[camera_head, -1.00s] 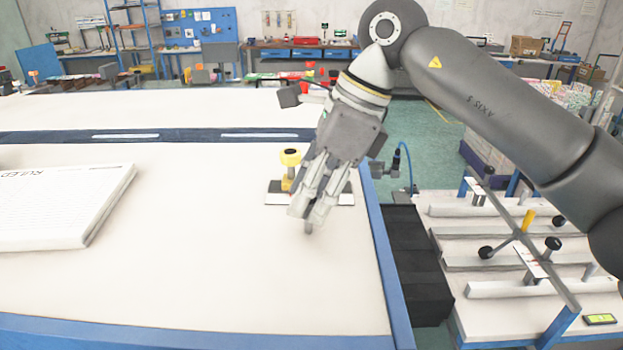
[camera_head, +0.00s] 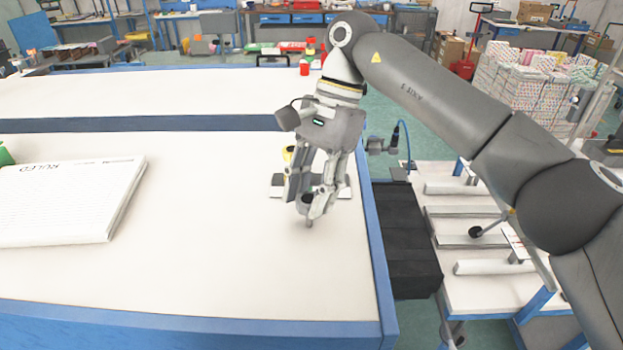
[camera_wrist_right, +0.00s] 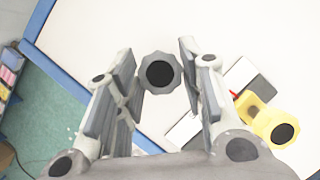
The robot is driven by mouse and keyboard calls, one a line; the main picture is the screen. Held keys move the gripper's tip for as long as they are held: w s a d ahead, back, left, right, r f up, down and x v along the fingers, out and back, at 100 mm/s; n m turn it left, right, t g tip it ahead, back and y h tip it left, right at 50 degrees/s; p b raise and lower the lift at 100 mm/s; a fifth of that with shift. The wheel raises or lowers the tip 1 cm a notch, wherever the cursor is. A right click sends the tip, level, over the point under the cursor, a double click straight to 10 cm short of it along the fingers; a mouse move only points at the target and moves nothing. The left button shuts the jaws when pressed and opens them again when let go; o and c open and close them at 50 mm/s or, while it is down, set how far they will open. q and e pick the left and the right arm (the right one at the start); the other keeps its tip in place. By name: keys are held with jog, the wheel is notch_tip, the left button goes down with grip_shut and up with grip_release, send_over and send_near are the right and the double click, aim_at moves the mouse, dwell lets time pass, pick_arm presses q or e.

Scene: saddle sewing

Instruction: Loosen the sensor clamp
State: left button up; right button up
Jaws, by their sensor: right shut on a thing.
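My right gripper (camera_head: 308,198) points down over the white table near its right edge. Its fingers are shut on a dark grey knob (camera_wrist_right: 160,72), which stands between them in the right wrist view. A short grey tip (camera_head: 309,222) shows below the fingers. A yellow knob (camera_wrist_right: 270,125) stands beside the gripper on a black and white plate (camera_wrist_right: 187,131); in the head view the fingers partly hide it. A dark clamp-like part (camera_head: 378,146) with a blue cable sits at the table's right edge. I cannot tell which is the sensor clamp. My left gripper is not in view.
A black block (camera_head: 410,255) and a low bench (camera_head: 505,285) with white rails stand right of the blue table edge.

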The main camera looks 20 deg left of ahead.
jog(key=shift+r+n+h+p, duration=0.1)
jog(key=shift+n+h+p, duration=0.3)
jog(key=shift+n, duration=0.4)
jog(key=o, duration=1)
jog(key=shift+o, duration=0.2)
jog(key=v, duration=0.7)
jog(key=shift+w, duration=0.15)
